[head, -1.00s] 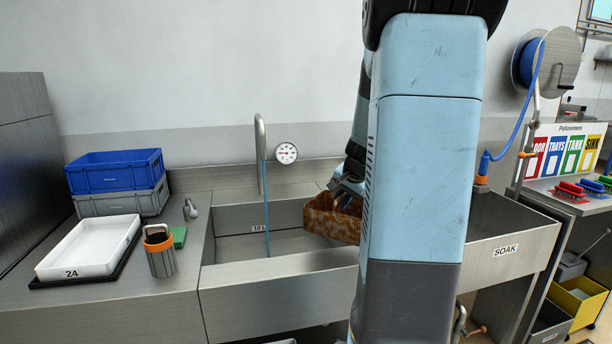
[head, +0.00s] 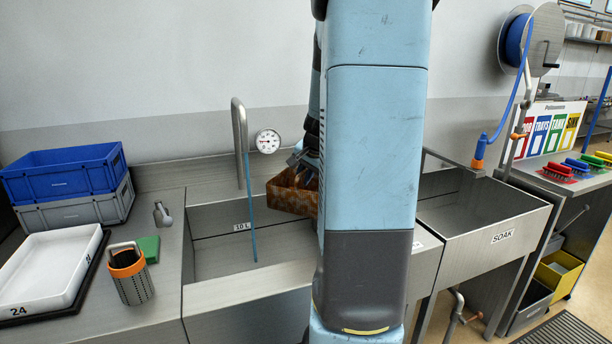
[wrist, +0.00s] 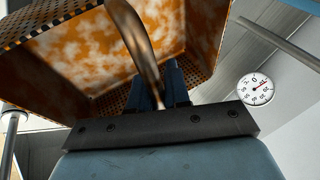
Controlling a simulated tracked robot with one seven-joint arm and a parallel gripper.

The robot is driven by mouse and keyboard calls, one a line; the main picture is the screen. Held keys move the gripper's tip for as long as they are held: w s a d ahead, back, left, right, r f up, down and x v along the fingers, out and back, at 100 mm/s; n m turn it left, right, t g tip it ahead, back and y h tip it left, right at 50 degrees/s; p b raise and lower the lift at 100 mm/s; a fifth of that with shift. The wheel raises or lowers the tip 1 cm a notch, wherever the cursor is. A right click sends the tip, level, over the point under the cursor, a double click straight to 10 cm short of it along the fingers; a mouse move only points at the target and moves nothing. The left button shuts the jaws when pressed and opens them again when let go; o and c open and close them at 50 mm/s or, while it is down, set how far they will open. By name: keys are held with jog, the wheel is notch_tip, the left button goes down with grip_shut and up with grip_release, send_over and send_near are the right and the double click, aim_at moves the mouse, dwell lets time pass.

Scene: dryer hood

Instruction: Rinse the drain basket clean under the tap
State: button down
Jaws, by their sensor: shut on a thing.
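The drain basket (head: 290,194) is a perforated box with orange-brown soiling over its inside walls, plain in the wrist view (wrist: 100,50). My gripper (wrist: 165,85) is shut on the basket's curved metal handle. In the head view my gripper (head: 303,165) holds the basket tilted over the back of the sink (head: 215,262), and my own arm hides its right part. The tap (head: 239,125) is a bent pipe left of the basket. A thin blue stream (head: 250,205) runs down from it into the sink. The basket appears just right of the stream, apart from it.
A round gauge (head: 268,141) is on the wall behind. On the left counter are an orange-rimmed perforated canister (head: 130,274), a green pad (head: 148,248), a white tray (head: 45,270) and stacked crates (head: 65,172). A SOAK basin (head: 470,215) stands right.

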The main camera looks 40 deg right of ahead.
jog(key=w+a+f, duration=0.2)
jog(key=w+a, duration=0.5)
jog(key=w, duration=0.3)
jog(key=shift+w+a+f, duration=0.15)
jog(key=shift+w+f, duration=0.05)
jog(key=shift+f, duration=0.05)
dwell(0.6)
jog(key=shift+w+d, duration=0.15)
jog(key=shift+d, duration=0.05)
dwell(0.5)
jog(key=shift+w+d, duration=0.2)
jog(key=shift+d, duration=0.1)
jog(key=shift+s+a, duration=0.1)
jog(key=shift+a, duration=0.1)
jog(key=shift+s+a, duration=0.2)
jog(key=shift+a, duration=0.1)
jog(key=shift+d, duration=0.1)
dwell(0.5)
